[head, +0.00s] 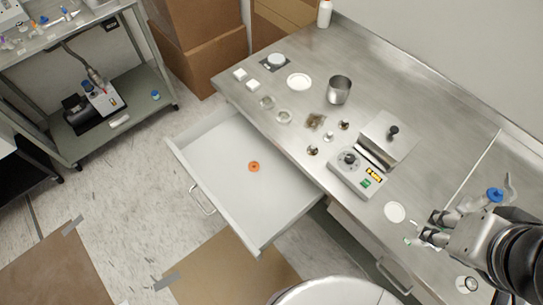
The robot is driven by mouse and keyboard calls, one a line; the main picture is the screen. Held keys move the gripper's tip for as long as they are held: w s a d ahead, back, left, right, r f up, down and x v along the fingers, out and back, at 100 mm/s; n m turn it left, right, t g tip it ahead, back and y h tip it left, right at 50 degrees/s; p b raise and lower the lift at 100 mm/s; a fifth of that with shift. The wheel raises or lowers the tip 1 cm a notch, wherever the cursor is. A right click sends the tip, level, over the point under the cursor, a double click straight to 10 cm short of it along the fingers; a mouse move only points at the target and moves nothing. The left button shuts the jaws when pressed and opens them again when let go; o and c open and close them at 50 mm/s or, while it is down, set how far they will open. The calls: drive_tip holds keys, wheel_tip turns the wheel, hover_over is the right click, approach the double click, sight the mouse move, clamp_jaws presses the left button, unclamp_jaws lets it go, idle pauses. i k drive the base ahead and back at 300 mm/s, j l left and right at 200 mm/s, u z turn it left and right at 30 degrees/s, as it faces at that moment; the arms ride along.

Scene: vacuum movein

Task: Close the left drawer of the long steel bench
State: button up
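The long steel bench (365,65) runs from upper left to lower right in the head view. Its left drawer (215,190) is pulled far out over the floor. The drawer is white inside, with a metal handle (202,201) on its front panel and a small orange ring-shaped item (254,167) lying in it. My gripper (428,227) is over the bench at lower right, well to the right of the drawer and apart from its handle. Its fingers look spread, with nothing visibly held.
A hotplate-like device (358,178), a steel cup (339,90) and small dishes stand on the bench. Another drawer handle (394,276) shows at the lower right. Brown boxes (203,40) stand behind the drawer. A wheeled cart (97,118) is at left.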

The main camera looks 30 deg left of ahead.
sight(216, 152)
drive_tip(key=u, duration=2.5)
